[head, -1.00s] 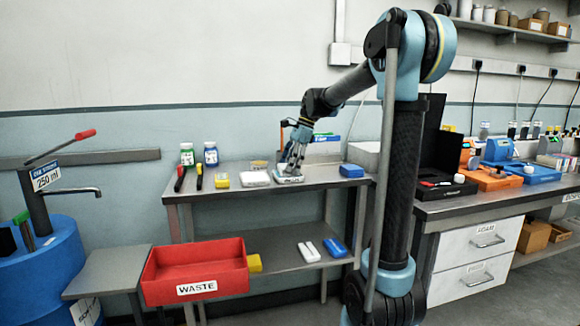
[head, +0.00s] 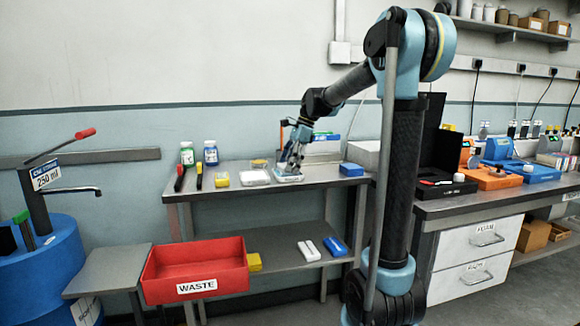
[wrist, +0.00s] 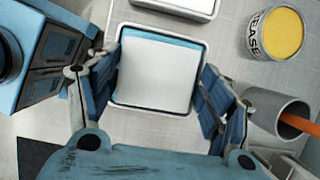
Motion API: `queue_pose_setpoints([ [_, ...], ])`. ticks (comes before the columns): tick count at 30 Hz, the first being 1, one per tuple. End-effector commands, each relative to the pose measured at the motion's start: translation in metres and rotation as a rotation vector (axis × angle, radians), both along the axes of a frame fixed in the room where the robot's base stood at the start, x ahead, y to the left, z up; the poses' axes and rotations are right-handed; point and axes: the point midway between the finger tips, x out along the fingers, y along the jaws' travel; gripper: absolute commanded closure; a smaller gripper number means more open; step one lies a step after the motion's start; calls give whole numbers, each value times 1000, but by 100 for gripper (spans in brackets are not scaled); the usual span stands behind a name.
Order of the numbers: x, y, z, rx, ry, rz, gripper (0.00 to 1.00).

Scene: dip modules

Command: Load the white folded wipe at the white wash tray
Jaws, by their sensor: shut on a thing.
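The white folded wipe (wrist: 155,75) is a flat white square in the wrist view. It lies over the white wash tray (wrist: 150,108), inside its rim, with a blue strip showing along its top and right edges. My gripper (wrist: 158,80) has one finger on each side and is shut on the wipe; the exact contact is hard to see. In the head view my gripper (head: 290,165) points down at the wash tray (head: 288,178) on the steel bench (head: 225,195). The wipe is too small to tell apart there.
Another white tray (head: 256,177) stands just left, close by. A yellow-topped GREASE tin (wrist: 275,32) and a grey cup (wrist: 278,118) with an orange stick stand near my right finger. A blue block (head: 351,169) lies farther right. A red waste bin (head: 195,270) is below.

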Motion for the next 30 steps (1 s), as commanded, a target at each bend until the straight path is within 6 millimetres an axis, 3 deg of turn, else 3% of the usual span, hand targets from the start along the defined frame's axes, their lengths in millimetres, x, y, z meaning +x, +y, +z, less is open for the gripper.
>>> queue_pose_setpoints([
  [8,-1,0,0,-2,0,0,46],
  [30,-1,0,47,-1,0,0,46],
])
